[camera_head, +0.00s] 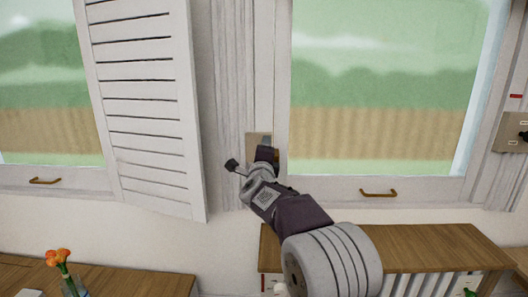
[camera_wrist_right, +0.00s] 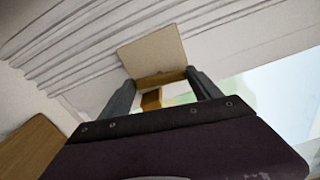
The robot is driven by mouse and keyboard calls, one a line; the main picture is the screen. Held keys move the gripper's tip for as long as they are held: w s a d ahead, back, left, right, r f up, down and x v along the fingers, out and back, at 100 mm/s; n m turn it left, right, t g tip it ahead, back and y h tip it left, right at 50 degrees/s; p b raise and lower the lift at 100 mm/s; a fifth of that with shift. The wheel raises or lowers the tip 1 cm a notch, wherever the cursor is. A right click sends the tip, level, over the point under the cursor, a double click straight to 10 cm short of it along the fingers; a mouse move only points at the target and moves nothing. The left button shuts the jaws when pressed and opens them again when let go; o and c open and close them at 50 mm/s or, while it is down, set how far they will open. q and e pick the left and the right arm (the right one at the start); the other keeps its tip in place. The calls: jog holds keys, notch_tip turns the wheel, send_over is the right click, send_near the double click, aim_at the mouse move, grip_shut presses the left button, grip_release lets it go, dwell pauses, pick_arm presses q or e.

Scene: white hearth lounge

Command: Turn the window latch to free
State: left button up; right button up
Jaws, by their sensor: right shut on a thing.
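The window latch shows in the head view as a beige plate (camera_head: 256,139) on the white frame post between the two windows, mostly covered by my right gripper (camera_head: 268,148). In the right wrist view the beige plate (camera_wrist_right: 152,52) is tilted, and a brass latch handle (camera_wrist_right: 151,99) sits in front of it. The two dark fingers of my right gripper (camera_wrist_right: 163,90) stand on either side of the handle, shut on it. The exact angle of the handle is hard to tell. My left gripper is not in either view.
A white louvred shutter (camera_head: 150,115) hangs left of the latch. Brass pulls (camera_head: 378,193) sit on the lower window rails. A wooden-topped radiator cover (camera_head: 420,245) stands below, with a flower vase (camera_head: 72,286) at lower left. A switch panel (camera_head: 511,131) is at far right.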

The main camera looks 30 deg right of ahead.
jog(key=shift+n+p, duration=0.3)
jog(key=shift+n, duration=0.6)
jog(key=o, duration=1.4)
jog(key=v, duration=0.9)
jog(key=shift+s, duration=0.1)
